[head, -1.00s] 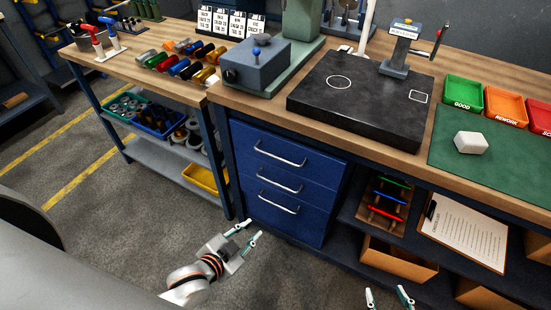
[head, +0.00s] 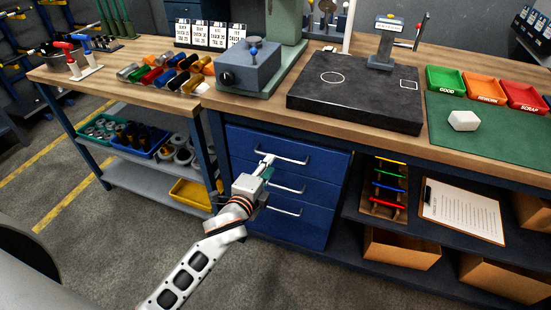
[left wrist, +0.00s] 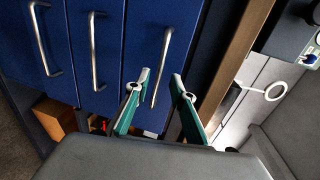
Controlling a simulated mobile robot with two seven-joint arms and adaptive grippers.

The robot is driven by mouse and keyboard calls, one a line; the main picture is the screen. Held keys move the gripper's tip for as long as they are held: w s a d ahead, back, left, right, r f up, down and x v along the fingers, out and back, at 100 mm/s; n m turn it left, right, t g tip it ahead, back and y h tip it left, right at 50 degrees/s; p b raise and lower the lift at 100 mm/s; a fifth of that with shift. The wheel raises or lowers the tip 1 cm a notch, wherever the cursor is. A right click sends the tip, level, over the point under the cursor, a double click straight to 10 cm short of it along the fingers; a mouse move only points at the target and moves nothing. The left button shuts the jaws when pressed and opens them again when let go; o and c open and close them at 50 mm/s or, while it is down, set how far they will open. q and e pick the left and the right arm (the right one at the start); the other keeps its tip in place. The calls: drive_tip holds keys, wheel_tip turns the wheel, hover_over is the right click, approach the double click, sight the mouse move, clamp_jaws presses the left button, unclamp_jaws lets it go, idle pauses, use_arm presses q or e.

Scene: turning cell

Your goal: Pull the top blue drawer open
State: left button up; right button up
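The blue drawer unit has three drawers with silver bar handles. The top blue drawer (head: 320,160) is shut, flush with the front, and its handle (head: 283,154) shows below the wooden top. My left gripper (head: 266,165) is at the left end of that handle in the head view. In the left wrist view the left gripper (left wrist: 161,76) is open, with its two green-sided fingers apart. The top drawer's handle (left wrist: 161,65) appears between the fingertips there; contact cannot be told. My right gripper is not in view.
The middle handle (head: 287,187) and bottom handle (head: 284,211) lie just below. A wooden bench edge (head: 300,131) overhangs the drawers. A yellow bin (head: 190,194) is left of the unit; a shelf with a coloured rack (head: 384,188) and clipboard (head: 462,209) is right.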

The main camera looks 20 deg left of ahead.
use_arm(q)
drive_tip(key=b+x, duration=0.1)
drive_tip(key=x, duration=0.5)
drive_tip(key=shift+w+f, duration=0.1)
clamp_jaws()
